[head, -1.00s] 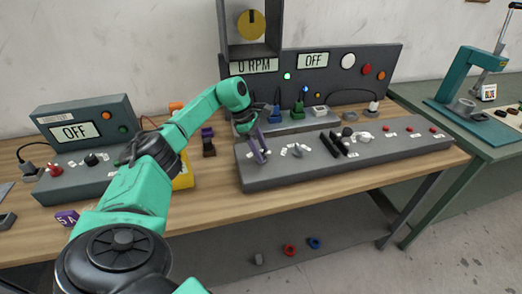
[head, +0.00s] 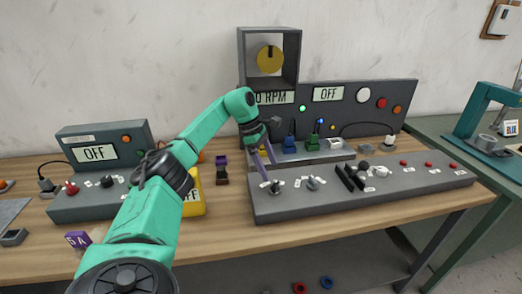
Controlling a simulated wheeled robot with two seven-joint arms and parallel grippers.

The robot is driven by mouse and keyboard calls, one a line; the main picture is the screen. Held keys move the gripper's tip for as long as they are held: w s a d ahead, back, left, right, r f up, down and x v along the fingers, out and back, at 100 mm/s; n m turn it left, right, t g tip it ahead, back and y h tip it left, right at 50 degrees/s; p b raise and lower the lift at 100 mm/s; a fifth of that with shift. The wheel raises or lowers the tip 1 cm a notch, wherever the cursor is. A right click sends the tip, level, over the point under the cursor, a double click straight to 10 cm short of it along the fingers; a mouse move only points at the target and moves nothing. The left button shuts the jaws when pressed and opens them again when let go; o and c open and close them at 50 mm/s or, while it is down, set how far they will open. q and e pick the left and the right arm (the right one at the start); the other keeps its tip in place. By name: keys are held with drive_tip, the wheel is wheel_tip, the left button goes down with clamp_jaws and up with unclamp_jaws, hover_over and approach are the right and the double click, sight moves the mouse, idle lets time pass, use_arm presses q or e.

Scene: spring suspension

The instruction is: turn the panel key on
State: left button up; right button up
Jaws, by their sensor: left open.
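The long grey control panel (head: 370,192) lies on the wooden bench. Near its left end is a small key-like switch (head: 276,187), and a similar dark knob (head: 314,183) sits to its right. I cannot tell for sure which one is the panel key. My left gripper (head: 268,168) is open, with its purple fingers pointing down just above and behind the leftmost switch. Whether the fingers touch the switch cannot be told. The panel display (head: 328,94) reads OFF. My right gripper is out of view.
Two black upright levers (head: 350,177) and a pale knob (head: 381,171) stand farther right on the panel, then several red buttons. A display box (head: 95,153) reading OFF stands at left. A teal press (head: 487,115) is on the right bench.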

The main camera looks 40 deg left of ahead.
use_arm(q)
drive_tip(key=v, duration=0.9)
drive_tip(key=shift+p, duration=0.45)
drive_tip(key=shift+f, duration=0.1)
